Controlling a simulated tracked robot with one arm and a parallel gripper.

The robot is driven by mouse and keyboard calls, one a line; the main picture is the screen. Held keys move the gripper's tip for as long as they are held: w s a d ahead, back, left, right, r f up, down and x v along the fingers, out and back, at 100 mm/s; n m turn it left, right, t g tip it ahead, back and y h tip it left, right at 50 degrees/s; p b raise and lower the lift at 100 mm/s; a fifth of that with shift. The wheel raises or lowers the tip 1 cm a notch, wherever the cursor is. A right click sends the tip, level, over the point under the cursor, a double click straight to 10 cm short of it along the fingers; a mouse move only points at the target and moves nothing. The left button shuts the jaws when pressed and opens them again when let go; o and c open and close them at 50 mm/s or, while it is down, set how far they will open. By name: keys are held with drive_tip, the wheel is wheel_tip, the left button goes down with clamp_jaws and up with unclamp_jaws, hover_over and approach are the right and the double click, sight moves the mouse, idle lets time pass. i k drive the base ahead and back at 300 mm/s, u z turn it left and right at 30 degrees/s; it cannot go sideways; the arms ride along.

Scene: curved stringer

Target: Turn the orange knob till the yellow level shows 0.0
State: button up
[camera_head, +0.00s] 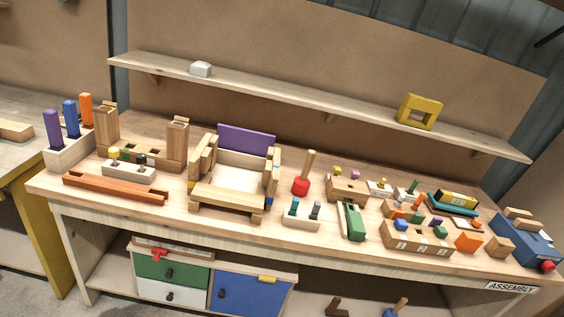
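A yellow block with a dark face (458,198), perhaps the level, lies on a teal base at the right of the bench; I cannot read any number on it. Several small orange pieces are near it: an orange many-sided piece (467,242) near the front edge, and an orange piece (477,224) on a small wooden plate. I cannot tell which orange piece is the knob. My gripper is not in view.
The wooden bench (270,240) is crowded with wooden fixtures and coloured blocks. A blue box (520,242) with a red knob (547,266) stands at the right end. A shelf (320,100) above holds a yellow frame (419,111) and a white block (201,69).

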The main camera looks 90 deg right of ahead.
sight(476, 223)
drive_tip(key=z, duration=0.8)
drive_tip(key=i, duration=0.1)
drive_tip(key=z, duration=3)
drive_tip(key=k, duration=0.85)
drive_tip(key=z, duration=0.2)
drive_tip(key=i, duration=0.85)
drive_tip(key=u, duration=0.1)
